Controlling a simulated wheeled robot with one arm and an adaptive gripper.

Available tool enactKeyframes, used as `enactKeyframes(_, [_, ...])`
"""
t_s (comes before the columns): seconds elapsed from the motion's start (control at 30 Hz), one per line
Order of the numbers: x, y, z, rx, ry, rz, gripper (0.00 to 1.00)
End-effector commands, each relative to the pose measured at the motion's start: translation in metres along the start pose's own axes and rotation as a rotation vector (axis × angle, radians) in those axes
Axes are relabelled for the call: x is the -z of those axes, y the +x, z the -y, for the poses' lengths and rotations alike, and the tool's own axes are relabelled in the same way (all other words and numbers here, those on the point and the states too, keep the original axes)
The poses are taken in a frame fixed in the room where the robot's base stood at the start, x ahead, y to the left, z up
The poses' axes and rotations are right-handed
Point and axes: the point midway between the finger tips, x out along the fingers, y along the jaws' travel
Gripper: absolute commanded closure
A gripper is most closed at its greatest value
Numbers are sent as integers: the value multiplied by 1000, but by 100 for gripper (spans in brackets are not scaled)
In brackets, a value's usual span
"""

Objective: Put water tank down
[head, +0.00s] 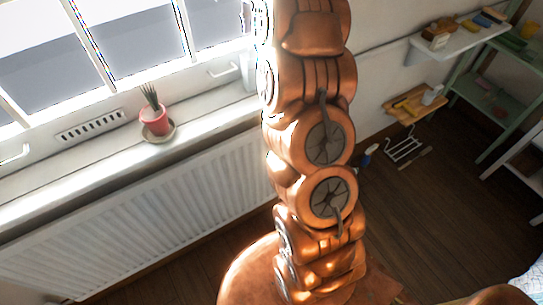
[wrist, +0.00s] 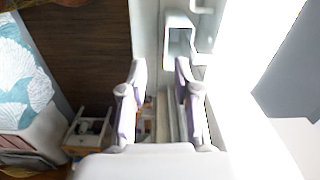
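My gripper (wrist: 160,67) shows in the wrist view with its two grey and purple fingers well apart. Nothing is visibly held between them; the background shows through the gap. Just beyond the right fingertip is a white shape (wrist: 171,22) with a box-like opening, beside the bright window side. I cannot tell whether it is the water tank or part of the window fittings. No water tank can be made out for certain in the head view, where my copper-coloured arm rises through the middle and my gripper is out of the picture.
In the head view, a red pot with a plant (head: 152,112) stands on a saucer on the white windowsill (head: 90,158), above a radiator (head: 150,215). A wall shelf (head: 458,42) and green rack (head: 490,93) stand at right. The wooden floor (head: 405,220) has open room.

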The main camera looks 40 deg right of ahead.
Motion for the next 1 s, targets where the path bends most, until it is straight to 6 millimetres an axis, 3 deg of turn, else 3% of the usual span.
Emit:
enactKeyframes(0.27, [-72, -7, -51, -22, -352, 23, 69])
enactKeyframes(0.5, [-126, -1, -111, -47, -660, 42, 69])
enactKeyframes(0.7, [-161, 11, -170, -67, -900, 56, 69])
enactKeyframes(1.0, [-196, 43, -268, -102, -1230, 85, 69])
